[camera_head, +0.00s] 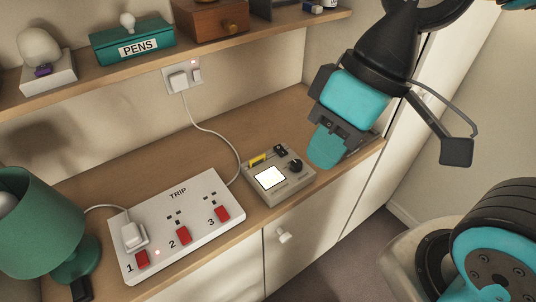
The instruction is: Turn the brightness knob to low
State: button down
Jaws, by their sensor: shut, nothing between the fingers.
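The brightness knob (295,165) looks like a small black round knob on the right side of a small grey-beige box (290,185). The box lies on the wooden desk top and has a lit white square panel (270,177), a yellow piece (257,161) and a small black part (281,149). The knob's pointer is too small to read. My gripper (326,150) is to the right of the box and above the desk edge, pointing down. Its teal and black fingers are together with nothing between them. It appears apart from the knob.
A white power strip (205,238) marked TRIP, with red switches and a plug, lies left of the box. A green lamp (40,220) stands at far left. A white cable runs to a wall socket (184,78). A shelf (90,70) overhangs the desk. Bare desk shows behind the box.

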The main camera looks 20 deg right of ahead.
aim_at(296, 165)
jog(key=z, duration=1.55)
jog(key=k, duration=0.85)
jog(key=u, duration=1.55)
jog(key=i, duration=0.5)
jog(key=z, duration=0.05)
